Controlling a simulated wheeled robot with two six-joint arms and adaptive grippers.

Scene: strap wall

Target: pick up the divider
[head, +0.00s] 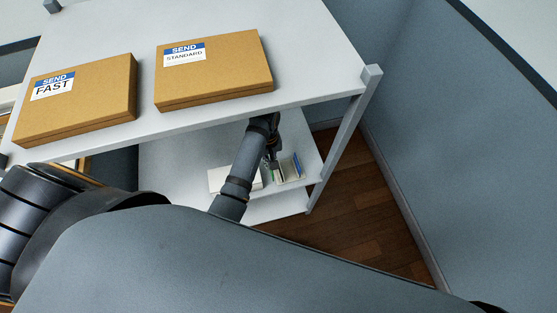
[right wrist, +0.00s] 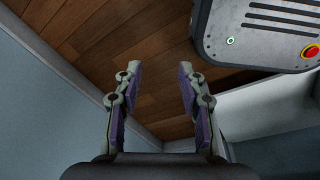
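Several thin upright pieces (head: 297,166), with blue and green edges, stand in a small white holder on the lower shelf in the head view. They are small, and I cannot tell which of them is the divider. My left gripper (head: 271,163) reaches under the upper board, close beside these pieces on their left. Its fingers are too small and dark to show whether they are open or shut. My right gripper (right wrist: 159,78) is open and empty in the right wrist view, above the wooden floor and away from the shelf.
The white upper board (head: 300,60) bears two cardboard boxes, SEND FAST (head: 85,100) and SEND STANDARD (head: 220,75). A pale flat item (head: 218,179) lies on the lower shelf (head: 175,165). A grey post (head: 345,135) bounds the shelf at right; wooden floor (head: 365,225) and blue-grey wall lie beyond.

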